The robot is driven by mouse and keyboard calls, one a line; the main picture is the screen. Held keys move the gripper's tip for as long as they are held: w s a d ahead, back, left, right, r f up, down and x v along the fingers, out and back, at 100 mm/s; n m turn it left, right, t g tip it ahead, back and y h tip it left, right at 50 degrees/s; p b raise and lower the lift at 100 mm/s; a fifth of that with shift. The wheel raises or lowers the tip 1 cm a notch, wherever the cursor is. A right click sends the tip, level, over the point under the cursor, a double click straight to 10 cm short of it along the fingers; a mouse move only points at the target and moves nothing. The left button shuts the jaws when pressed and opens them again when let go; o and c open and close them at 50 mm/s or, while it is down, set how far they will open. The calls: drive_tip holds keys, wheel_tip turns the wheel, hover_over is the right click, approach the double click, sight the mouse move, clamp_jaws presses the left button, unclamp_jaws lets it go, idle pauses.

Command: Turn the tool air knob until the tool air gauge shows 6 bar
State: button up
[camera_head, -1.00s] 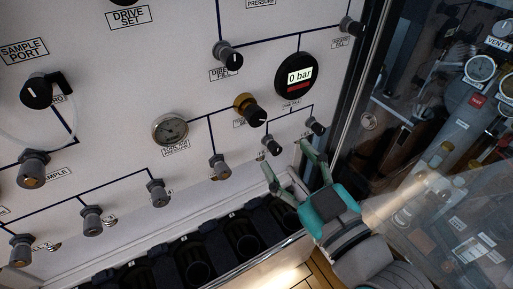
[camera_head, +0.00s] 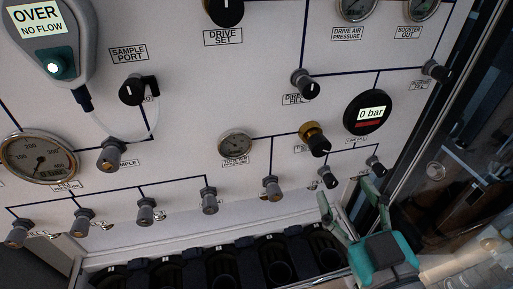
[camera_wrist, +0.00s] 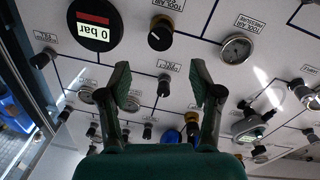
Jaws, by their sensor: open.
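The tool air knob (camera_head: 315,140) is black with a brass collar and sits on the white panel. In the wrist view it is the black knob (camera_wrist: 160,35) with a white mark, under a "TOOL AIR" label. The tool air gauge (camera_head: 236,144) is a small round dial to its left; it also shows in the wrist view (camera_wrist: 236,48), right of the knob. Its needle is too small to read. My gripper (camera_head: 347,198) is open and empty, below the knob and apart from it. In the wrist view the fingers (camera_wrist: 158,80) stand either side of a smaller valve knob (camera_wrist: 164,85).
A round display (camera_head: 369,113) reads 0 bar, right of the knob. Small valve knobs (camera_head: 328,177) (camera_head: 376,165) stick out close to my fingers. A row of dark holders (camera_head: 270,262) lies below the panel. A clear door or pane (camera_head: 470,190) is at right.

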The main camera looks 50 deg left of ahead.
sight(322, 150)
drive_tip(key=x, duration=1.1)
drive_tip(key=shift+w+a+r, duration=0.15)
drive_tip(key=shift+a+r, duration=0.05)
drive_tip(key=shift+a, duration=0.1)
drive_tip(key=c, duration=1.2)
drive_tip(key=shift+o, duration=0.2)
drive_tip(key=shift+m+h, duration=0.3)
drive_tip(key=shift+m, duration=1.9)
drive_tip(key=o, duration=1.2)
drive_tip(key=shift+c, duration=0.2)
